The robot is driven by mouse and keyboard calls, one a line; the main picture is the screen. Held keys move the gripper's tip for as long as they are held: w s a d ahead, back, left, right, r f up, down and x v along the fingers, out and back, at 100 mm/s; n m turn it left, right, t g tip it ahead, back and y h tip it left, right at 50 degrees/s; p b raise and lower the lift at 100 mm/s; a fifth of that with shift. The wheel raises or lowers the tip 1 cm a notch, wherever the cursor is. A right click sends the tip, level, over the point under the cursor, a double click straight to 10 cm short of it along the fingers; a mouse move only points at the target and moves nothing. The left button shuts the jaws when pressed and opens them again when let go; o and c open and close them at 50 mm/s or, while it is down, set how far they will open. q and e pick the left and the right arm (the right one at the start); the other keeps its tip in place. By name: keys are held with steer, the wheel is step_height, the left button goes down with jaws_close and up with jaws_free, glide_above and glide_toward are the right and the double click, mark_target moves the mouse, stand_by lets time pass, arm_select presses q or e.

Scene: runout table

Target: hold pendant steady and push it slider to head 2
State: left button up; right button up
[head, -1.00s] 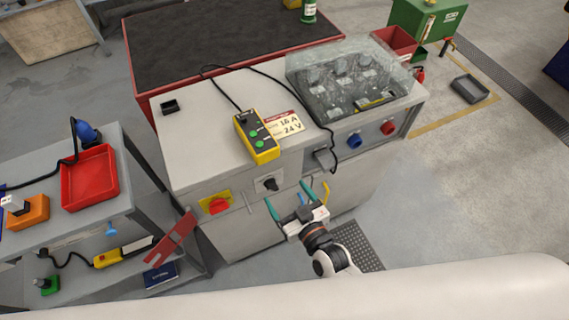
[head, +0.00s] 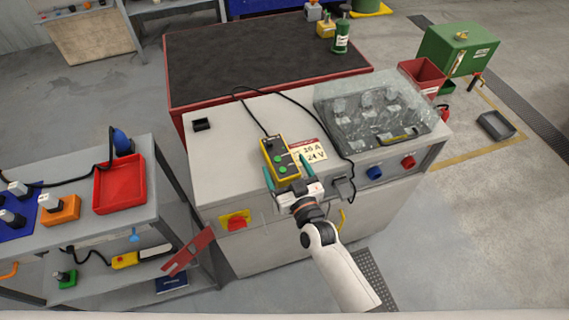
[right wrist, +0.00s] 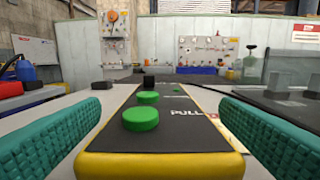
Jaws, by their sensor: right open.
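The pendant (head: 281,158) is a yellow box with a dark face and green buttons. It lies on the pale top of the machine cabinet (head: 225,150), with a cable running from its far end. In the right wrist view the pendant (right wrist: 160,165) points away from me, with two green buttons, a black block farther along and the word PULL. My right gripper (head: 288,179) is open at the pendant's near end. Its teal fingers stand on either side of the pendant, with gaps visible in the wrist view. A slider marked head 2 cannot be made out. My left gripper is not in view.
A clear cover (head: 372,115) sits at the cabinet's right, above blue and red knobs. A label plate (head: 311,150) lies right of the pendant. A shelf cart with a red tray (head: 119,184) stands at left. The dark table (head: 255,60) behind is mostly clear.

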steer(key=shift+w+a, duration=0.25)
steer(key=shift+w, duration=0.4)
